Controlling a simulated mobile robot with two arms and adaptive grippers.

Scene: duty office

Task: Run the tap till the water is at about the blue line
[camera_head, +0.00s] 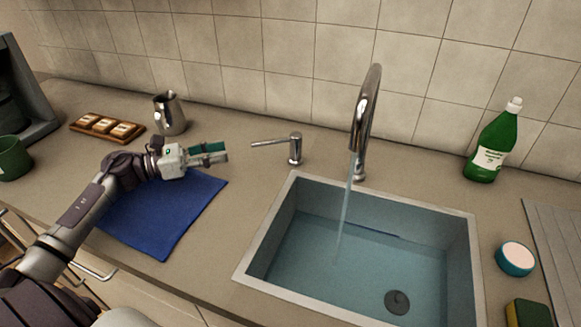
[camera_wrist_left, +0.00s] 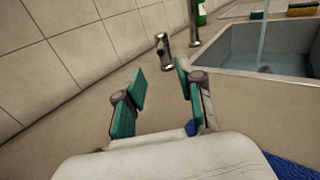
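The chrome tap (camera_head: 367,110) stands behind the sink (camera_head: 262,240), and a stream of water (camera_head: 346,205) runs from its spout. Water (camera_head: 330,265) covers the sink floor and the drain. A short dark blue line (camera_head: 382,233) shows on the far inner wall, close to the water's edge; I cannot tell exactly how they compare. The tap lever (camera_head: 275,143) sticks out left from its post; its end also shows in the left wrist view (camera_wrist_left: 163,50). My left gripper (camera_head: 224,152) is open and empty, left of the lever and apart from it. My right gripper is out of view.
A blue cloth (camera_head: 165,220) lies below my left arm. A metal jug (camera_head: 170,113), a wooden tray (camera_head: 80,123) and a green mug (camera_head: 13,160) stand left. A green bottle (camera_head: 492,148), a round blue-and-white item (camera_head: 515,259) and a sponge (camera_head: 530,314) are right of the sink.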

